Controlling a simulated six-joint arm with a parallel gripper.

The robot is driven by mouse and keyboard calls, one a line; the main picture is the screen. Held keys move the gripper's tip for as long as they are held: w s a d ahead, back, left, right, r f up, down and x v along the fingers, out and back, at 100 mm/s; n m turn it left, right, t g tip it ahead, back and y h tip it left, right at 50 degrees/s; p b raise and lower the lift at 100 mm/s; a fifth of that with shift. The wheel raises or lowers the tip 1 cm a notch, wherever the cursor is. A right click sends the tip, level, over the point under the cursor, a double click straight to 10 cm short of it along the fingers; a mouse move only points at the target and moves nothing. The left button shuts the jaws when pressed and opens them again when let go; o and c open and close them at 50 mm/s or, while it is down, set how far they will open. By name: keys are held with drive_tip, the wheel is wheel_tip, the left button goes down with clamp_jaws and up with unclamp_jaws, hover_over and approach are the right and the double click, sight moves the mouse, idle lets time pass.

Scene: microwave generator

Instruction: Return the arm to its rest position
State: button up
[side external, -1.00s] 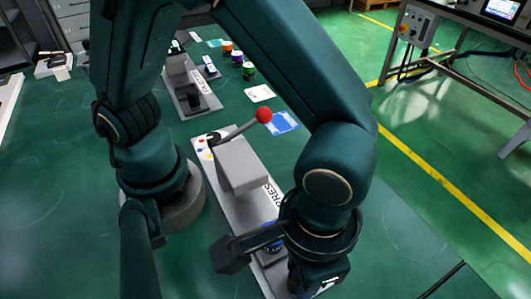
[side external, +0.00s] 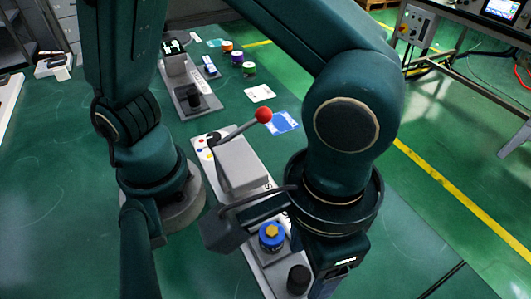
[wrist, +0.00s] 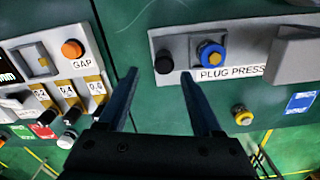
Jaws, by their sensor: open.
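My arm reaches over the green bench in the side external view. My gripper (wrist: 158,73) is open and empty in the wrist view, its two dark fingers apart above bare bench and the near edge of the plug press. The plug press (side external: 238,165) is a grey base with a grey block and a red-balled lever (side external: 264,114). A blue and yellow part (side external: 271,235) sits on its near end, beside a black knob (side external: 298,279). Both also show in the wrist view, the blue part (wrist: 210,55) and the black knob (wrist: 164,63). The fingers are largely hidden in the side external view.
A panel labelled GAP (wrist: 72,80) with an orange button and several switches lies left of my gripper in the wrist view. Another grey fixture (side external: 190,90), coloured spools (side external: 237,57) and a blue card (side external: 283,122) are at the back. Bare bench lies at front left.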

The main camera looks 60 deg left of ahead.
drive_tip(key=shift+r, duration=0.2)
drive_tip(key=w+a+r+n+t+h, duration=0.1)
drive_tip(key=w+a+r+n+t, duration=0.1)
drive_tip(key=w+a+r, duration=0.3)
drive_tip(key=w+a+r+n+t, duration=0.1)
drive_tip(key=w+a+r+n, duration=0.15)
drive_tip(key=a, duration=0.45)
drive_tip(key=s+a+t, duration=0.1)
drive_tip(key=a, duration=0.2)
drive_tip(key=s+a+m, duration=0.1)
drive_tip(key=s+a, duration=0.1)
drive_tip(key=a, duration=0.1)
drive_tip(key=s+a+f+t+y, duration=0.1)
drive_tip(key=s+a, duration=0.1)
drive_tip(key=a, duration=0.1)
drive_tip(key=shift+a+t, duration=0.1)
drive_tip(key=shift+t, duration=0.2)
drive_tip(key=shift+w+r+m, duration=0.1)
drive_tip(key=shift+m, duration=0.35)
